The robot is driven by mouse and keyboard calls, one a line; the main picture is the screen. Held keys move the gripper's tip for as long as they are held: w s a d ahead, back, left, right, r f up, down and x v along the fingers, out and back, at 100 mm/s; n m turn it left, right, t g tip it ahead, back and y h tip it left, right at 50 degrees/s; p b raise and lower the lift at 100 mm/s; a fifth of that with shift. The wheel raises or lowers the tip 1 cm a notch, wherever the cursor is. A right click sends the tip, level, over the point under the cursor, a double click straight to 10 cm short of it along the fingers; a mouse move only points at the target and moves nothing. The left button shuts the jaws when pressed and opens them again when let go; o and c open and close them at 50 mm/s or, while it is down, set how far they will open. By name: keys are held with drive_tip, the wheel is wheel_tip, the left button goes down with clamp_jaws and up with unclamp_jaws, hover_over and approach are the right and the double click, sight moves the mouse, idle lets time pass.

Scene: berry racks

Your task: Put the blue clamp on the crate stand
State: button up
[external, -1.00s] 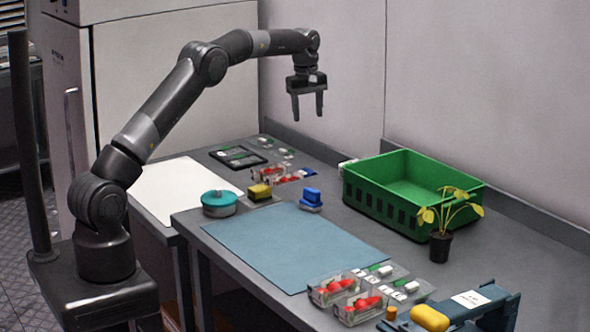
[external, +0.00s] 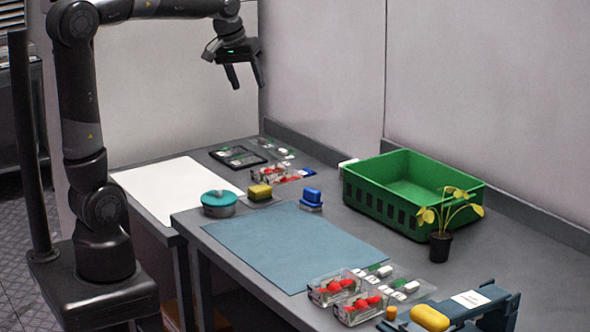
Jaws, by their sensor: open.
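A small bright-blue object (external: 311,195), which looks like the blue clamp, sits on the table just beyond the back edge of the blue-grey mat. A dark blue stand (external: 508,303) is at the bottom right, partly cut off by the frame edge; it looks like the crate stand, though no label I can read confirms this. A white card and a yellow rounded block (external: 430,317) are on it. My gripper (external: 246,83) is open and empty, high above the far left part of the table, up and left of the blue object and well apart from it.
A green crate (external: 365,200) stands at the back right with a potted plant (external: 440,245) before it. A teal round container (external: 219,205) and a yellow block (external: 260,192) are left of the blue object. Berry punnets (external: 345,297) lie in front. The mat (external: 290,245) is clear.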

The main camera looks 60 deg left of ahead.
drive_tip(key=s+d+f+m, duration=0.1)
drive_tip(key=s+f+m, duration=0.1)
drive_tip(key=s, duration=0.4)
drive_tip(key=s+d+f+m+t, duration=0.1)
drive_tip(key=s+d+f+m, duration=0.1)
drive_tip(key=s, duration=0.5)
drive_tip(key=s+d+f+m, duration=0.1)
drive_tip(key=s+f+m, duration=0.1)
drive_tip(key=s+f, duration=0.2)
drive_tip(key=s, duration=0.2)
drive_tip(key=shift+s+d+t, duration=0.35)
drive_tip(key=shift+t, duration=0.05)
